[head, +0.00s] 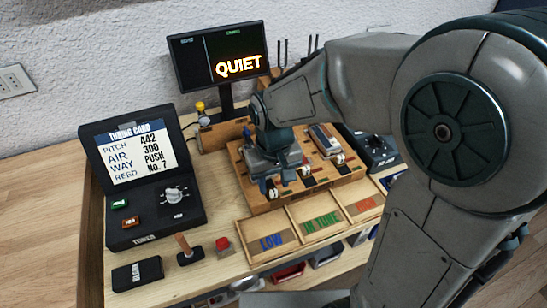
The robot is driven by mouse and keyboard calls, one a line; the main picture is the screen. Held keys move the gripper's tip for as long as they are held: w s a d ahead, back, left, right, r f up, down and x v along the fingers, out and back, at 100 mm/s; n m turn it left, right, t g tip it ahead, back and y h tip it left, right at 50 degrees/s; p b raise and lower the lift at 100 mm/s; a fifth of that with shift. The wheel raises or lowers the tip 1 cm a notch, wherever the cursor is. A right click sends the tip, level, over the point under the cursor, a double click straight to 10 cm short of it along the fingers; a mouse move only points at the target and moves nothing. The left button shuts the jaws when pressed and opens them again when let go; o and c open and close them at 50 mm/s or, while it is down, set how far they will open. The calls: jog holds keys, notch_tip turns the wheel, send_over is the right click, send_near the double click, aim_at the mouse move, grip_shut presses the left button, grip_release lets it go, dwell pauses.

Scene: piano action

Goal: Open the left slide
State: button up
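The wooden action block (240,170) stands in the middle of the bench with a row of small slide units along it. My gripper (272,180) points down over the left part of this block, where the left slide is. The gripper hides most of that slide, so I cannot tell its position or whether the fingers touch it. The fingertips are too small and dark to tell open from shut. To the right, further slide parts with pale round ends (337,159) show on the block.
The tuning card box (140,165) with a knob stands at the left. A wooden tray (275,255) with LOW and IN TUNE compartments lies in front of the block. A lever (186,248) and red button (222,244) stand nearby. A screen (218,58) reads QUIET behind.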

notch_tip(320, 180, up, 10)
jog(key=shift+r, duration=0.25)
dwell(0.4)
jog(key=s+d+f+m+t, duration=0.1)
jog(key=s+d+m, duration=0.1)
jog(key=s+d, duration=0.2)
jog(key=s+d+f+m+t, duration=0.1)
jog(key=s+d, duration=0.3)
jog(key=d, duration=0.6)
jog(key=shift+f+m+t, duration=0.4)
jog(key=shift+m+t, duration=0.1)
jog(key=shift+m, duration=0.2)
